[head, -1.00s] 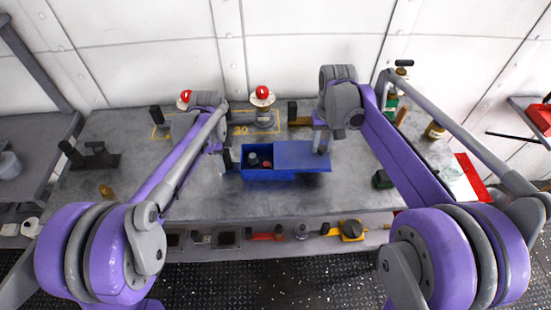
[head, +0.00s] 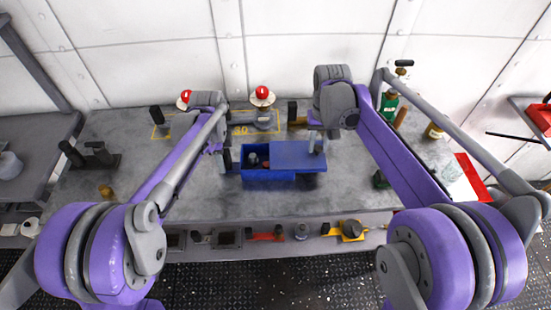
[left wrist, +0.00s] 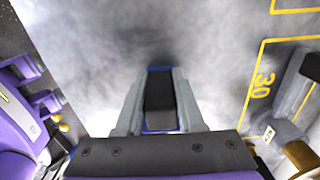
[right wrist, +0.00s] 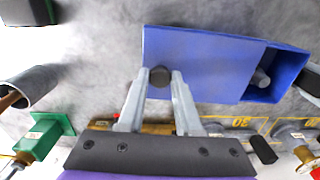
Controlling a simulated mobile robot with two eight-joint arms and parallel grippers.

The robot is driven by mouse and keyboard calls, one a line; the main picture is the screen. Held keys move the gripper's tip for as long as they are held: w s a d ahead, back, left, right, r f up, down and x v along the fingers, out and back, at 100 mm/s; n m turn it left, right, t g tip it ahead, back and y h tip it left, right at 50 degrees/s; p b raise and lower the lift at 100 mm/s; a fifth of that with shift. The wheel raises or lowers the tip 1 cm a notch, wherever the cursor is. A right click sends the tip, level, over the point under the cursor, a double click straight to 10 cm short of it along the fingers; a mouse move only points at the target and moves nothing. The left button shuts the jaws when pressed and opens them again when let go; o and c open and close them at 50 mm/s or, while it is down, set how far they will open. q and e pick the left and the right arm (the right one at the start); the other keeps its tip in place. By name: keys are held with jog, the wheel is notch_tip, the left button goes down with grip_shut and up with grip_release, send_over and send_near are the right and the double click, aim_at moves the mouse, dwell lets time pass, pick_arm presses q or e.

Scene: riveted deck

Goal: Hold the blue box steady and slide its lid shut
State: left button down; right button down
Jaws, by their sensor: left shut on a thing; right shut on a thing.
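The blue box (head: 268,175) stands on the grey workbench, its left part open with small dark and red items inside. The lighter blue lid (head: 300,156) covers the right part and juts out past the box's right end. My left gripper (left wrist: 160,95) is shut on a dark handle at the box's left end; blue shows at its edges. My right gripper (right wrist: 160,78) is shut on the dark round knob (right wrist: 159,76) on the lid. The lid (right wrist: 195,60) and the opening of the box (right wrist: 272,78) also show in the right wrist view.
Red-topped pieces (head: 262,97) stand behind the box by a yellow marking. Tools (head: 265,236) lie along the front ledge. The bench in front of the box is clear.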

jog(key=shift+w+a, duration=0.15)
jog(key=shift+a, duration=4.1)
jog(key=c, duration=0.5)
grip_release()
notch_tip(320, 180, up, 17)
pick_arm(q)
jog(key=shift+c, duration=2.2)
grip_release()
